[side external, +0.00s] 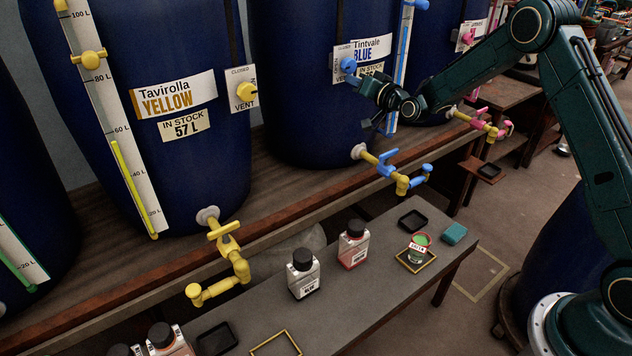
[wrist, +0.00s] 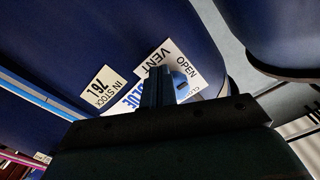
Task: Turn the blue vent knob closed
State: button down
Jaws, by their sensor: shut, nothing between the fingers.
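The blue vent knob (side external: 348,66) sits on a white VENT plate on the dark blue vat labelled Tintvale BLUE. In the wrist view the knob (wrist: 181,83) shows in part, beside my fingers, on the plate (wrist: 186,62), with OPEN and VENT legible and the other word partly hidden. My gripper (side external: 359,80) is at the lower right of the knob in the side view. In the wrist view my gripper (wrist: 158,90) is shut and empty, its fingers close to the knob. I cannot tell whether they touch it, or which word the knob points to.
A yellow vent knob (side external: 246,91) is on the neighbouring vat (side external: 180,60). A blue sight tube (side external: 403,60) runs up the vat right of my gripper. A blue-handled tap (side external: 388,165) juts out below. Bottles and a cup (side external: 420,243) stand on the lower bench (side external: 375,290).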

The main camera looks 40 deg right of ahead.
jog(key=shift+r, duration=0.25)
dwell(0.3)
jog(key=shift+a+r, duration=0.5)
jog(key=shift+a, duration=0.25)
jog(key=shift+a+r, duration=0.2)
jog(key=shift+r, duration=0.15)
dwell(0.9)
jog(key=shift+a+f, duration=0.4)
dwell(0.3)
jog(key=s, duration=0.6)
dwell(0.4)
jog(key=shift+a, duration=0.2)
